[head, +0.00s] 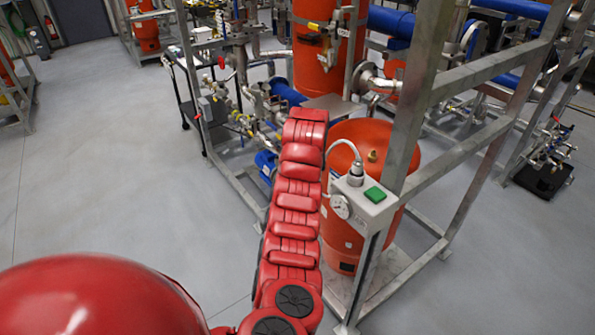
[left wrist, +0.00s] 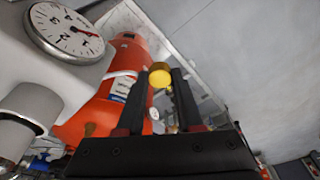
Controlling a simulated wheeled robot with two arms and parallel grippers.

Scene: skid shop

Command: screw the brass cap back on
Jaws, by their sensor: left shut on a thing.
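The brass cap (left wrist: 159,76) is a small yellow round piece at the fingertips of my left gripper (left wrist: 165,82), which is shut on it, in the left wrist view. The cap and gripper are hidden in the head view, where my red arm reaches up beside a grey-white box. An orange tank (head: 372,137) stands behind that box and carries a small brass fitting (head: 372,155) on its top. The tank also shows behind the gripper in the left wrist view (left wrist: 112,85). The cap looks clear of the fitting. My right gripper is not in view.
A steel frame post (head: 415,100) stands close to the right. Pipes and valves (head: 250,115) lie behind. Open floor (head: 110,170) is at left.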

